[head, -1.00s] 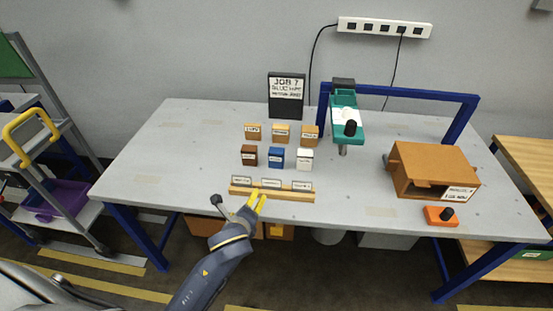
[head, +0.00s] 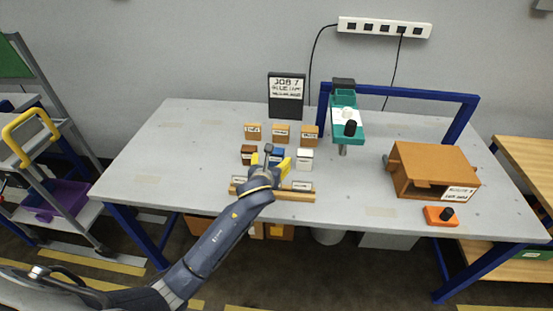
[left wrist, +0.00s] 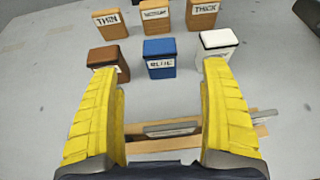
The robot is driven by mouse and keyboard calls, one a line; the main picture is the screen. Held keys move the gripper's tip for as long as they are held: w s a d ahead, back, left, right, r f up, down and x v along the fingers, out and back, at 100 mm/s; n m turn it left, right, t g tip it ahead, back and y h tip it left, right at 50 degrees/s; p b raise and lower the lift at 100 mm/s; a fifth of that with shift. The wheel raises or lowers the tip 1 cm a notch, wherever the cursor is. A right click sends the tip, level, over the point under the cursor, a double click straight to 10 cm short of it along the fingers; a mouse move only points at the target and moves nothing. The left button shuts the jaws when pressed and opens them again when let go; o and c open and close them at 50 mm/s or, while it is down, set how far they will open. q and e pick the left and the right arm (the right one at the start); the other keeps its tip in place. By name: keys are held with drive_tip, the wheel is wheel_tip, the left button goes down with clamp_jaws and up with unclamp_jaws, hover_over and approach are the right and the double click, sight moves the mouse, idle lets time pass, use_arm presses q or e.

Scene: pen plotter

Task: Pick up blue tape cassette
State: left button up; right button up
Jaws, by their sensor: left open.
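The blue tape cassette (left wrist: 160,58), a small upright block labelled "BLUE", stands on the table between a brown cassette and a white one. In the head view the blue cassette (head: 277,153) is partly hidden by my left gripper (head: 273,163). In the left wrist view the yellow fingers of my left gripper (left wrist: 162,110) are wide apart and empty. The blue cassette lies ahead, framed by the gap between the fingertips and not touched. My right gripper is not in view.
The brown cassette (left wrist: 109,62) and white cassette (left wrist: 217,45) flank it closely. Tan blocks (head: 281,133) stand behind. A wooden rail (head: 300,194) lies in front. A teal press (head: 347,122) and an orange-brown box (head: 430,168) are to the right.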

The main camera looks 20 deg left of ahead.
sight(276, 152)
use_arm(q)
drive_tip(key=shift+x, duration=6.2)
drive_tip(key=shift+c, duration=0.2)
drive_tip(key=c, duration=1.3)
